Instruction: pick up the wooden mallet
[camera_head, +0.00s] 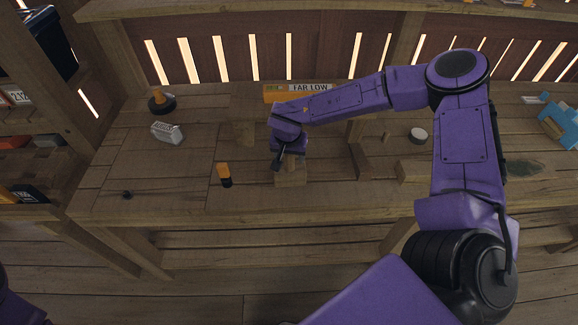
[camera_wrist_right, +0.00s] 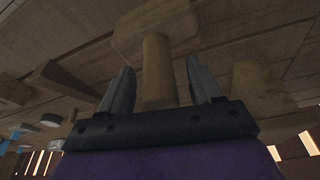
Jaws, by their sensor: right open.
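The wooden mallet (camera_head: 291,178) is on the workbench near its front middle, its block-shaped head showing below my right gripper. In the right wrist view the mallet's round handle (camera_wrist_right: 157,75) points toward the palm, with the head (camera_wrist_right: 150,22) beyond it. My right gripper (camera_head: 283,160) is at the mallet; it also shows in the right wrist view (camera_wrist_right: 158,80). It is open, with one finger on each side of the handle and visible gaps. Part of the handle is hidden by the gripper in the head view. My left gripper is out of view.
A white block (camera_head: 167,132) lies farther left. A wooden piece (camera_head: 360,160) and a white round object (camera_head: 418,134) are to the right. The front-left bench is mostly clear.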

